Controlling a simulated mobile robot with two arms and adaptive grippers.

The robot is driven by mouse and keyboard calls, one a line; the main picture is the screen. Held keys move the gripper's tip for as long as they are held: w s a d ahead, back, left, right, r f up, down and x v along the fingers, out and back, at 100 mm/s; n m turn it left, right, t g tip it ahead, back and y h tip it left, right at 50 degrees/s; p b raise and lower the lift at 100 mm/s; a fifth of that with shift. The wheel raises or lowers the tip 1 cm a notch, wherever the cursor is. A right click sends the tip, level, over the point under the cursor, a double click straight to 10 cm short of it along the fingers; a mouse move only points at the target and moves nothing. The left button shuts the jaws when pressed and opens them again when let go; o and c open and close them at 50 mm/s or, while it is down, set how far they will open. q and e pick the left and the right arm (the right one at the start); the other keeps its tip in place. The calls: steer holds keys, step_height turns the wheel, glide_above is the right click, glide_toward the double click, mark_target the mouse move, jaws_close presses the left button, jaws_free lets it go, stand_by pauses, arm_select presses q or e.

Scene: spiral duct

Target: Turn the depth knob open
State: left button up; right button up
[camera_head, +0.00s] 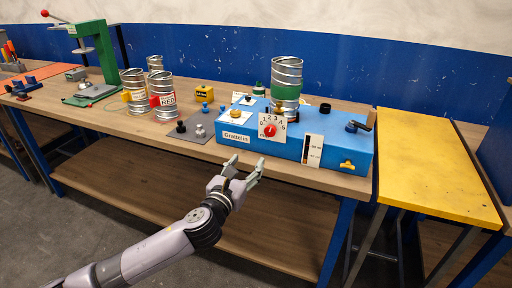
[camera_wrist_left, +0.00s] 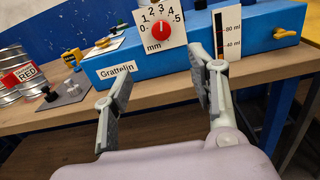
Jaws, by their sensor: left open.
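The depth knob is a small red knob (camera_head: 269,131) in the middle of a white dial plate (camera_head: 265,120) on the front of the blue machine (camera_head: 292,148). In the left wrist view the red knob (camera_wrist_left: 157,31) sits on the dial plate marked 0 to 5 and "mm", above and ahead of my fingers. My left gripper (camera_head: 242,164) is open and empty, in front of and below the dial, apart from it. In the left wrist view its two fingers (camera_wrist_left: 160,88) are spread wide. My right gripper is not in view.
The machine carries a ribbed duct piece (camera_head: 286,82) on top. A scale plate (camera_head: 313,149) and a yellow knob (camera_head: 347,165) are right of the dial. Several ducts, one labelled RED (camera_head: 163,98), stand left. A yellow table (camera_head: 434,165) is at right. Space before the dial is clear.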

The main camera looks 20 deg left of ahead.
arm_select(q)
glide_toward(270, 132)
steer(key=w, duration=0.8)
steer(key=shift+w+p, duration=0.25)
steer(key=shift+p, duration=0.1)
steer(key=shift+w, duration=0.45)
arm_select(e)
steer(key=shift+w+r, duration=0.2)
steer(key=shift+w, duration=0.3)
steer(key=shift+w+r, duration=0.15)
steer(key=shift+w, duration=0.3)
arm_select(q)
steer(key=shift+c, duration=0.4)
steer(key=c, duration=1.1)
